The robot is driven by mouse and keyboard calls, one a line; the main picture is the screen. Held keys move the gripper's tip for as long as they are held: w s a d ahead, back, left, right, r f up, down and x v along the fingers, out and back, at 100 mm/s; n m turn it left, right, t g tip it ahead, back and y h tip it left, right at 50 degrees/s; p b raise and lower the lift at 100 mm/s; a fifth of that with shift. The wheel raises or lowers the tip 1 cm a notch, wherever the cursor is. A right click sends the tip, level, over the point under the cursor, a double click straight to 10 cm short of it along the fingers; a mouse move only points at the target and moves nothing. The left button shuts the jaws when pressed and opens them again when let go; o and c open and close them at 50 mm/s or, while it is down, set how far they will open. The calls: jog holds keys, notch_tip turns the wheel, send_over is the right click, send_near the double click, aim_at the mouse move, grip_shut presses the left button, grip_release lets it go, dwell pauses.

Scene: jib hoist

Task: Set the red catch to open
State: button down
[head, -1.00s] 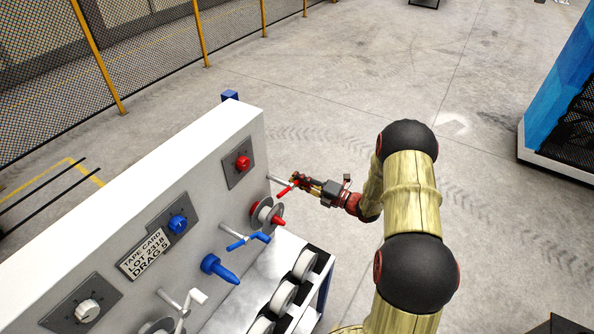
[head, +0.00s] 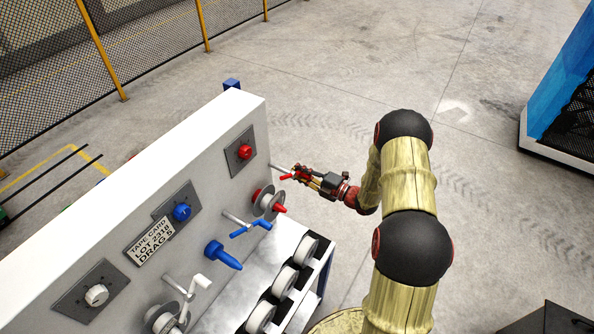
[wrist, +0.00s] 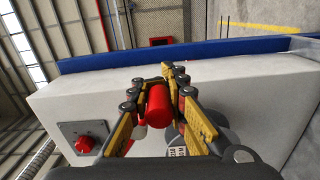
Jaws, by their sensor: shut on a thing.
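A red round knob (head: 245,152) sits on a dark square plate at the far end of the white panel; it also shows in the wrist view (wrist: 85,143). A red crank (head: 285,177) stands out on a metal rod beside it. I cannot tell which red part is the catch. My gripper (head: 299,172) is at the crank, apart from the knob. In the wrist view, my gripper (wrist: 158,92) is shut on the crank's red cylindrical grip (wrist: 157,105). The fingers hide part of the crank.
A red-tipped peg (head: 279,208) carries a pale spool below the crank. A blue crank (head: 252,229), blue peg (head: 222,255) and white crank (head: 196,287) stick out along the panel (head: 190,160). Several spools sit on a low shelf. Floor to the right is open.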

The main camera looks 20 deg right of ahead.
jog(key=shift+s+a+f, duration=0.15)
jog(key=shift+f, duration=0.1)
jog(key=c, duration=2.2)
grip_release()
jog(key=o, duration=0.5)
jog(key=shift+r, duration=0.2)
jog(key=v, duration=1.2)
jog(key=shift+f, duration=0.1)
